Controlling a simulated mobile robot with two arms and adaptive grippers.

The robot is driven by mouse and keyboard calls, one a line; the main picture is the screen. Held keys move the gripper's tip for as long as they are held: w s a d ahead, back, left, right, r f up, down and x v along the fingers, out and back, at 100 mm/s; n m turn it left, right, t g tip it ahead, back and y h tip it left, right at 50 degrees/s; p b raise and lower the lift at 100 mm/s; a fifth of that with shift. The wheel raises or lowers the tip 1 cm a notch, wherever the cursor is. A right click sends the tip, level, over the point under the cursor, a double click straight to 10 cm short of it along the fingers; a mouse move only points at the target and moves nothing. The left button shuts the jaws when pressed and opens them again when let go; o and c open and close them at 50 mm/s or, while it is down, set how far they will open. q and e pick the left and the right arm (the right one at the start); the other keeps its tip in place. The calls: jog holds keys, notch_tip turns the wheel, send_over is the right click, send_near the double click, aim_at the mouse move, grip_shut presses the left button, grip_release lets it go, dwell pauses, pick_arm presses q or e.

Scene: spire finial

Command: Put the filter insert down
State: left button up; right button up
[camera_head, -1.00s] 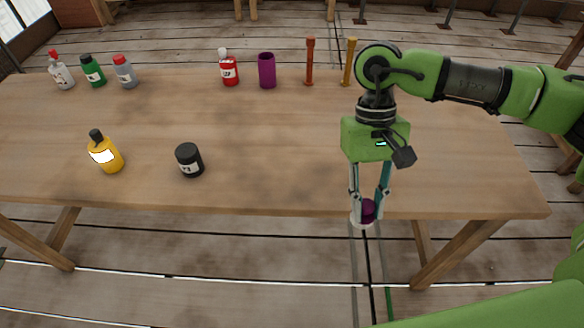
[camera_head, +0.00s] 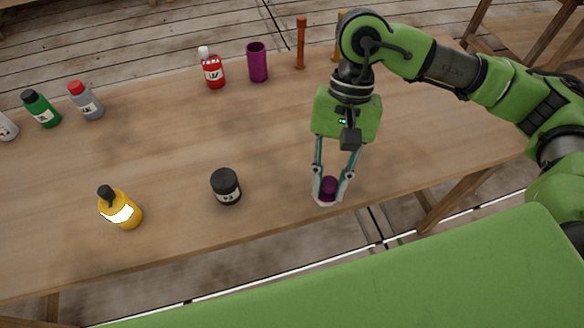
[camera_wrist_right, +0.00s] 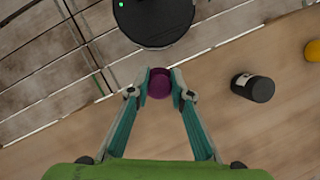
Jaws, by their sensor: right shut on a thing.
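My right gripper (camera_head: 329,192) is shut on a small dark purple piece, the filter insert (camera_head: 329,186). It is over the front edge area of the wooden table (camera_head: 290,150). Whether it touches the table top cannot be told. In the right wrist view, the purple insert (camera_wrist_right: 159,83) sits between the two fingertips (camera_wrist_right: 160,84), near the table edge. My left gripper is not in view.
A black jar (camera_head: 226,187) stands left of my right gripper, and a yellow bottle (camera_head: 121,210) further left. Along the back stand a purple cylinder (camera_head: 257,63), a red bottle (camera_head: 212,68), an orange post (camera_head: 300,45), and grey (camera_head: 86,101) and green (camera_head: 41,109) bottles. Bare table lies between.

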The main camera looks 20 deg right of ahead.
notch_tip(320, 180, up, 4)
jog(key=s+d+m+t+y+p, duration=0.2)
jog(key=m, duration=0.7)
jog(key=w+a+f+p, duration=0.1)
jog(key=w+f, duration=0.2)
jog(key=w, duration=0.1)
jog(key=w+a+f+p, duration=0.1)
jog(key=w+f+p, duration=0.1)
jog(key=w+f, duration=0.1)
jog(key=w+a+f+p, duration=0.1)
jog(key=w+f, duration=0.2)
jog(key=w, duration=0.3)
jog(key=shift+a+f+p, duration=0.15)
jog(key=shift+f+p, duration=0.15)
jog(key=shift+p, duration=0.05)
notch_tip(320, 180, down, 3)
jog(key=shift+w+p, duration=0.15)
jog(key=shift+p, duration=0.8)
jog(key=shift+f, duration=0.25)
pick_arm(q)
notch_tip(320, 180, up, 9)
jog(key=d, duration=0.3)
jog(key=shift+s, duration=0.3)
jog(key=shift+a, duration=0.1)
pick_arm(e)
jog(key=shift+f, duration=0.1)
